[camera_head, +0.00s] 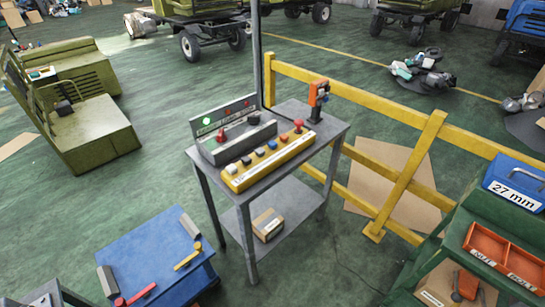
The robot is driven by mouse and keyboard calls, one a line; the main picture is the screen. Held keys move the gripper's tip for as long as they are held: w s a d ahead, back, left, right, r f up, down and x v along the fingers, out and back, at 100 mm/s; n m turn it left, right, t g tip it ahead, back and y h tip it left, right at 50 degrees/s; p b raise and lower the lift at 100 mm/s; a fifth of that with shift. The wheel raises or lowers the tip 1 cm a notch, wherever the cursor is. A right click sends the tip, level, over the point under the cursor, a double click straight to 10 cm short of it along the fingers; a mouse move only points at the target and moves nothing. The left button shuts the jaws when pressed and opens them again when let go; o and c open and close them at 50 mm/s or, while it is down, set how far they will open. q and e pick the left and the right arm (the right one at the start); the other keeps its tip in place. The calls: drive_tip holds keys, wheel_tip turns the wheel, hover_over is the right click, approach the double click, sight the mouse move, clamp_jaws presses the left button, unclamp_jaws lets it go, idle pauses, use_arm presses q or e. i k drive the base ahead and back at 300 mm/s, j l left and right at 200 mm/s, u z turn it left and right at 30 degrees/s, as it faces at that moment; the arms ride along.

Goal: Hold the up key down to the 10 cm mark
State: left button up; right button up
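A yellow control box (268,165) lies along the front of a grey stand. Its top carries a row of several buttons: a white one (231,169) at the left end, then dark, blue and orange ones, and a red mushroom button (298,125) at the right end. Small dark lettering is on the box near the white button, but I cannot read which key is up. I cannot make out a 10 cm mark. Neither of my grippers is in view, and nothing touches the buttons.
Behind the box is a grey console (235,141) with a green lamp. An orange tool (318,97) stands at the stand's back right. A yellow railing (409,166) runs behind. A blue table (150,255) is front left; a green bench (452,235) is front right. Green floor lies between.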

sight(232, 169)
drive_tip(key=i+l+u, duration=0.1)
drive_tip(key=l, duration=0.25)
drive_tip(key=i+l, duration=0.15)
drive_tip(key=l, duration=0.2)
drive_tip(key=i+l+u, duration=0.15)
drive_tip(key=l, duration=0.2)
drive_tip(key=i+l, duration=0.1)
drive_tip(key=l, duration=0.25)
drive_tip(key=i+l+u, duration=0.15)
drive_tip(key=l, duration=0.2)
drive_tip(key=k, duration=0.05)
